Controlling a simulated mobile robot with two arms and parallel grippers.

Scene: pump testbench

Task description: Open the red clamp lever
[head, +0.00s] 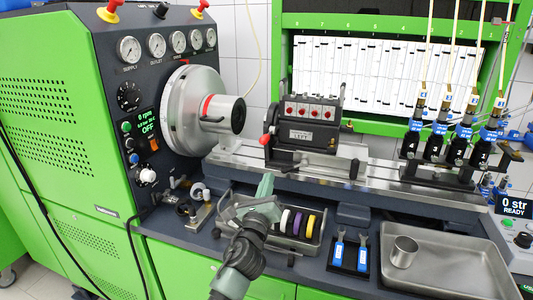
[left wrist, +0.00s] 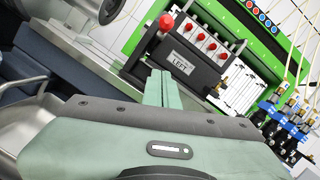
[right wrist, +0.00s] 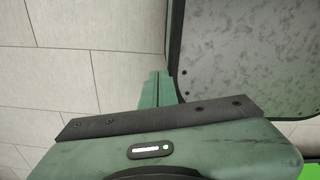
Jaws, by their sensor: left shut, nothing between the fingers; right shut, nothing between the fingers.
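The clamp lever is a dark bar with a red ball knob (head: 265,140) at the left end of the black pump (head: 314,133) marked LEFT, on the bench rail. In the left wrist view the red knob (left wrist: 166,22) stands up at the top of its dark arm, beyond my fingertips. My left gripper (head: 267,180) is shut and empty, below the knob and apart from it. Its fingers also show in the left wrist view (left wrist: 158,80). My right gripper (right wrist: 155,80) is shut and empty in the right wrist view, away from the pump; it does not show in the head view.
A metal tray with coloured rings (head: 309,252) lies around and behind my left gripper. The round drive coupling (head: 190,108) stands left of the pump. Blue-handled tools (head: 362,256), a steel tray (head: 455,270) with a cup (head: 403,252), and injectors (head: 456,147) stand to the right.

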